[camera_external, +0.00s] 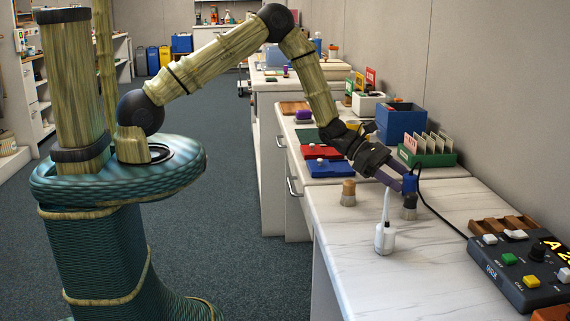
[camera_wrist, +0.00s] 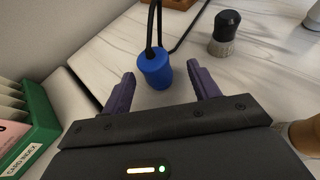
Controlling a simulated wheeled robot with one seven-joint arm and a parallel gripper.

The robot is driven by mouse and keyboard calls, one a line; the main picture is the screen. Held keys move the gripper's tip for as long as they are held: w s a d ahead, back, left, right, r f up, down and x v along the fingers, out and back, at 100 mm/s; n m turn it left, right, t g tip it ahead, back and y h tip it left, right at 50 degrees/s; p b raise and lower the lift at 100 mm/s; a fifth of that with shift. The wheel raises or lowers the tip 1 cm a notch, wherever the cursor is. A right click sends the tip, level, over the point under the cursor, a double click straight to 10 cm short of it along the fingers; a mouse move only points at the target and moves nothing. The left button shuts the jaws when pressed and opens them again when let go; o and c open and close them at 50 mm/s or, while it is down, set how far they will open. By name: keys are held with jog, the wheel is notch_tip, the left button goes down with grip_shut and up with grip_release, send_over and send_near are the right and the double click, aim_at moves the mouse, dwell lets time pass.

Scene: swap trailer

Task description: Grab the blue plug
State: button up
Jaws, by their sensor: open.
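The blue plug (camera_wrist: 154,72) is a short blue cylinder with black cable leaving its top. In the wrist view it lies between and just beyond the two purple fingertips of my gripper (camera_wrist: 158,88), with a gap on each side. My gripper is open and empty. In the external view the blue plug (camera_external: 410,184) shows at the tips of my gripper (camera_external: 396,180), above the white counter. Its black cable runs to the right toward a control box. Whether the plug touches the counter is hard to tell.
A dark-topped brush (camera_wrist: 226,30) stands right of the plug. A white bottle (camera_external: 385,238) and a wooden-handled brush (camera_external: 348,193) stand nearby on the counter (camera_external: 350,270). A green card box (camera_wrist: 38,125) is at the left. The control box (camera_external: 520,265) is at the right.

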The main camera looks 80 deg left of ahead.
aim_at(415, 188)
jog(key=x, duration=0.5)
jog(key=shift+w+a, duration=0.15)
jog(key=shift+w, duration=0.05)
jog(key=c, duration=1.1)
jog(key=shift+r, duration=0.1)
notch_tip(415, 188, up, 10)
jog(key=shift+f+p, duration=0.1)
jog(key=shift+p, duration=0.2)
jog(key=shift+a, duration=0.1)
